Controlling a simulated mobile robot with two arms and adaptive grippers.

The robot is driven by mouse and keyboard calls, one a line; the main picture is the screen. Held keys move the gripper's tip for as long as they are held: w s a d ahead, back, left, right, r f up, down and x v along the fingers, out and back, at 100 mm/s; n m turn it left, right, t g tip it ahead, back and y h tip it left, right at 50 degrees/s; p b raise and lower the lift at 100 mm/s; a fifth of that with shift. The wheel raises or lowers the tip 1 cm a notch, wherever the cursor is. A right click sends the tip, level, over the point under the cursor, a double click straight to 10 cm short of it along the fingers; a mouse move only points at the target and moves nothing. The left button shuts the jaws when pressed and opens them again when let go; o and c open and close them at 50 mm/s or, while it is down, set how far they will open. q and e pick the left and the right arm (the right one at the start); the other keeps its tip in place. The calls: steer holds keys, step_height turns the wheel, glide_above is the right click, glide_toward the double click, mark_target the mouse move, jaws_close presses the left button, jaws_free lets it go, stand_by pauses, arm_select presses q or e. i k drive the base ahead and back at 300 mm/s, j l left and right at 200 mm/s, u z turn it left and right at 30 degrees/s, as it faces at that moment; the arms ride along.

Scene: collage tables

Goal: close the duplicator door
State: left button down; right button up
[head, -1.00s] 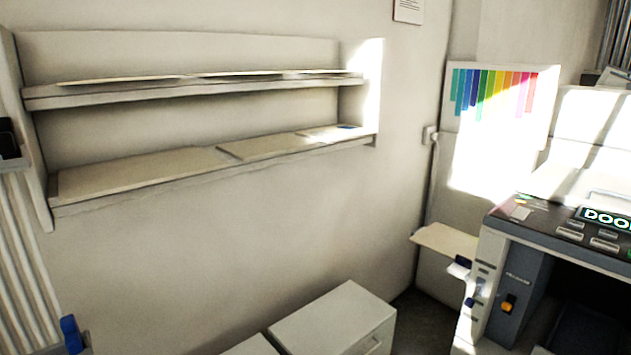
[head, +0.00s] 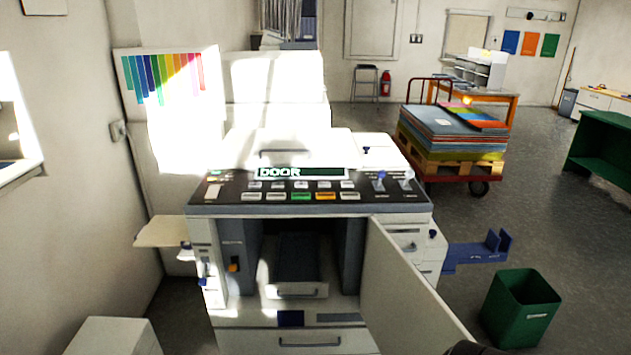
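The duplicator (head: 310,190) stands ahead in the middle of the head view, its small display reading "DOOR". Its door (head: 408,290) is a pale panel hinged at the right side of the front opening. The door stands open and swung out toward me, so the dark inside (head: 297,250) shows, with a tray handle low in it. The door's lower near end runs toward the bottom edge of the view. A dark shape there is too cut off to make out. Neither gripper can be made out in the view.
A green bin (head: 521,308) stands on the floor right of the duplicator, below a blue side tray (head: 478,252). A cream side shelf (head: 162,231) juts out at the left. A loaded red cart (head: 455,172) stands behind at the right.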

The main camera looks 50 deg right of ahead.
mark_target(404, 314)
steer(key=k+l+z, duration=0.2)
steer(key=l, duration=0.6)
steer(key=k+l+z, duration=0.2)
steer(key=l, duration=0.65)
steer(key=l+z, duration=0.2)
steer(key=l, duration=0.6)
